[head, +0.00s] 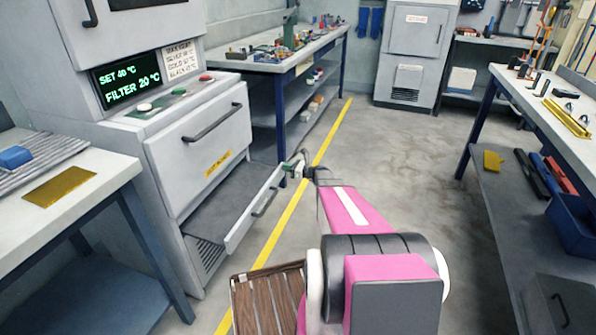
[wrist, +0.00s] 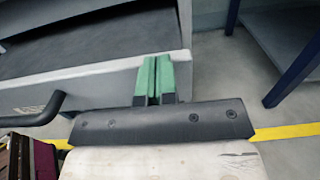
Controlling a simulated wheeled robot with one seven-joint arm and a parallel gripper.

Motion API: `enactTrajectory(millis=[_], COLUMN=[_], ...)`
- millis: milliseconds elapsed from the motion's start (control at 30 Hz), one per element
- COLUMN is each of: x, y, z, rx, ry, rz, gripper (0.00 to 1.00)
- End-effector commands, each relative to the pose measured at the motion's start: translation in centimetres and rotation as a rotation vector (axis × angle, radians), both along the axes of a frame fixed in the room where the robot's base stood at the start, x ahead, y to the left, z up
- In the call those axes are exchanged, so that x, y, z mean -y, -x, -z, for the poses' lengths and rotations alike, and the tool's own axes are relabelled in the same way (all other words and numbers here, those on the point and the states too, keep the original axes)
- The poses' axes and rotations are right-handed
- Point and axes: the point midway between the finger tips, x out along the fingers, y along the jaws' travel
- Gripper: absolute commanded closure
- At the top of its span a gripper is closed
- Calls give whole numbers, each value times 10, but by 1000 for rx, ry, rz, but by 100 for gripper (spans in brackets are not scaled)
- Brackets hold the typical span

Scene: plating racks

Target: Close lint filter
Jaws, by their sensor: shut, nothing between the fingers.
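The lint filter is a pale grey drawer-like unit low on the machine at left. Its front panel (head: 256,207), with a dark handle (head: 266,202), stands out from the machine, with a dark grey interior behind it. In the wrist view the front panel (wrist: 102,86) crosses the picture, its handle (wrist: 38,110) at left. My gripper (head: 298,164) is at the far end of the panel. Its green fingers (wrist: 154,76) are together and empty, overlapping the panel's right part in the wrist view. I cannot tell whether they touch it.
Above the filter is a closed machine door (head: 203,141) with a handle. A bench (head: 75,178) stands at near left, another workbench (head: 287,50) at the back, and a long table (head: 535,100) at right. The floor (head: 400,150) between is clear, with a yellow line.

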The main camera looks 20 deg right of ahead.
Motion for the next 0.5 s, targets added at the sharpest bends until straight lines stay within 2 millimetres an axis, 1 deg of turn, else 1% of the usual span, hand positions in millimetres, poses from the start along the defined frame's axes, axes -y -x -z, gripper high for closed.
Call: enactTrajectory(millis=[33, 200, 400, 500], x=[-16, -63, -110, -129], y=[-13, -47, -82, -96], z=[0, 1, 1, 0], rx=[1, 1, 1, 1], ry=[-2, -2, -2, -2], rz=[-4, -4, -3, -2], gripper=[100, 100, 100, 100])
